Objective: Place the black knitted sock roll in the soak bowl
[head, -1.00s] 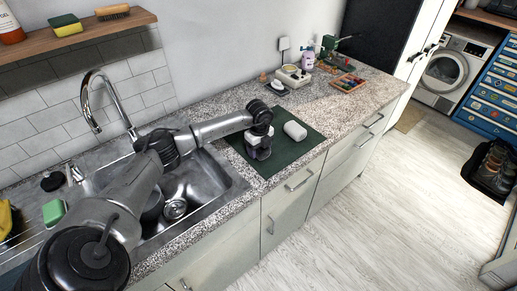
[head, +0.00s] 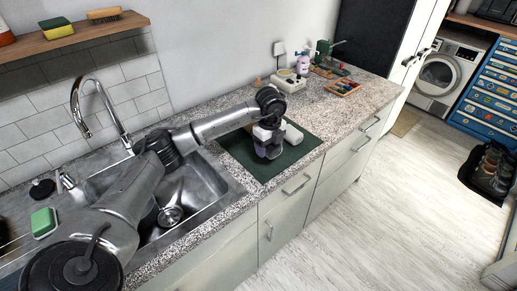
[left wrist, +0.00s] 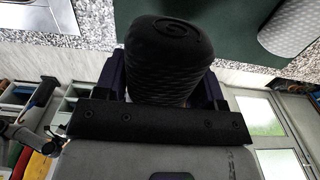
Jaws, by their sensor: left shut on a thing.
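The black knitted sock roll (left wrist: 168,62) is between the fingers of my left gripper (left wrist: 150,92) in the left wrist view, its rounded end showing. In the head view my left gripper (head: 268,146) points down over the dark green mat (head: 297,153), right of the sink; the sock roll is hard to make out there. Whether it still touches the mat I cannot tell. A dark rounded shape (head: 149,217) in the sink, mostly behind my arm, may be the soak bowl; I cannot tell. My right gripper is not in view.
The steel sink (head: 205,180) and tall tap (head: 78,108) stand left. Several small items, including a tray (head: 343,87), sit at the counter's far end.

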